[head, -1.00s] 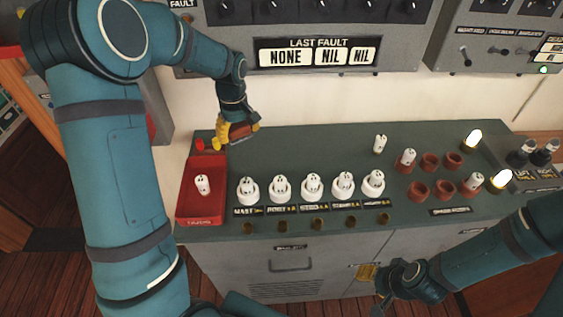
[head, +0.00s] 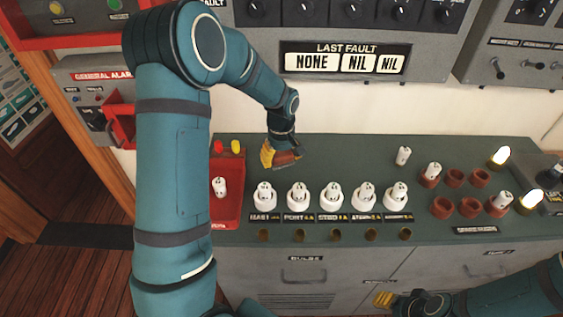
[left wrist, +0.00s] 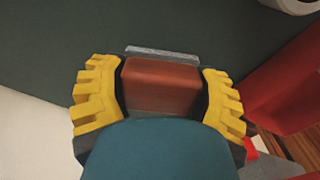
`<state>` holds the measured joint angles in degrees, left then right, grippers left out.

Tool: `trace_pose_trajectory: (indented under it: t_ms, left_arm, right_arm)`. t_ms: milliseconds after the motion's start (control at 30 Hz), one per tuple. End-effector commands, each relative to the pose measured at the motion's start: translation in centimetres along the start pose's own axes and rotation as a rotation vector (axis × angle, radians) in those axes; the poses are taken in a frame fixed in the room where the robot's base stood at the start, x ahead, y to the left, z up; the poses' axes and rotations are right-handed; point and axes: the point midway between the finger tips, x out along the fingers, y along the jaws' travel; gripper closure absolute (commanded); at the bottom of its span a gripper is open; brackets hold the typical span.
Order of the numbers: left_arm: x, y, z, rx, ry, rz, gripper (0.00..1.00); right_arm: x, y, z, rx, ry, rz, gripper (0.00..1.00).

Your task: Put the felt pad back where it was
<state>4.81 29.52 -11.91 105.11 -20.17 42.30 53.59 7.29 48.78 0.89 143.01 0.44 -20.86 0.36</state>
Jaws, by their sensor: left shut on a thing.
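The felt pad (left wrist: 160,85) looks like a reddish-brown block with a thin grey layer along its far side. My left gripper (left wrist: 158,98) is shut on it, with one yellow finger at each end. In the head view the left gripper (head: 281,157) points down at the back of the dark green counter (head: 340,152), behind the leftmost bulbs and right of the red tray (head: 226,211). I cannot tell whether the pad touches the counter. My right gripper (head: 384,299) is low in front of the cabinet, partly hidden by its own arm.
A row of white bulbs in holders (head: 330,198) stands along the counter. The red tray holds a white bulb (head: 219,187). A loose white bulb (head: 403,156) and several brown ring holders (head: 443,207) are at the right. The back strip of counter between gripper and loose bulb is clear.

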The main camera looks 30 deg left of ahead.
Motion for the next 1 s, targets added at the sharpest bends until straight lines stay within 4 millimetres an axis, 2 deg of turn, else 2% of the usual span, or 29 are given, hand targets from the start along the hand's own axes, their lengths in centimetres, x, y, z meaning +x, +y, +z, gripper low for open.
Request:
trace_pose_trajectory:
  t_ms: [100, 467, 500, 567, 600, 867, 1000]
  left_arm:
    - [1.5, 0.0, 0.0, 0.000, -0.002, -0.001, 0.67]
    - [1.8, 0.0, 0.0, 0.000, 0.000, 0.000, 0.67]
    - [1.9, 0.0, 0.0, 0.000, 0.000, 0.000, 0.27]
    - [1.8, 0.0, 0.0, 0.000, 0.000, 0.000, 0.06]
    - [1.8, 0.0, 0.0, 0.000, 0.000, 0.000, 0.00]
    - [1.7, 0.0, 0.0, 0.000, 0.000, 0.000, 0.00]
    - [0.9, 0.0, 0.0, 0.000, 0.002, 0.002, 0.00]
  right_arm:
    - [0.2, 0.1, 0.1, -0.001, -0.002, 0.000, 0.53]
    - [0.4, 0.2, 0.2, -0.001, -0.003, 0.000, 0.53]
    - [0.5, 0.2, 0.2, -0.001, -0.004, 0.000, 0.53]
    - [0.4, 0.2, 0.2, -0.001, -0.004, 0.000, 0.53]
    - [0.4, 0.1, 0.2, -0.001, -0.004, 0.000, 0.53]
    - [0.3, 0.1, 0.2, -0.001, -0.003, 0.000, 0.53]
    - [0.1, 0.0, 0.0, 0.000, -0.001, 0.000, 0.53]
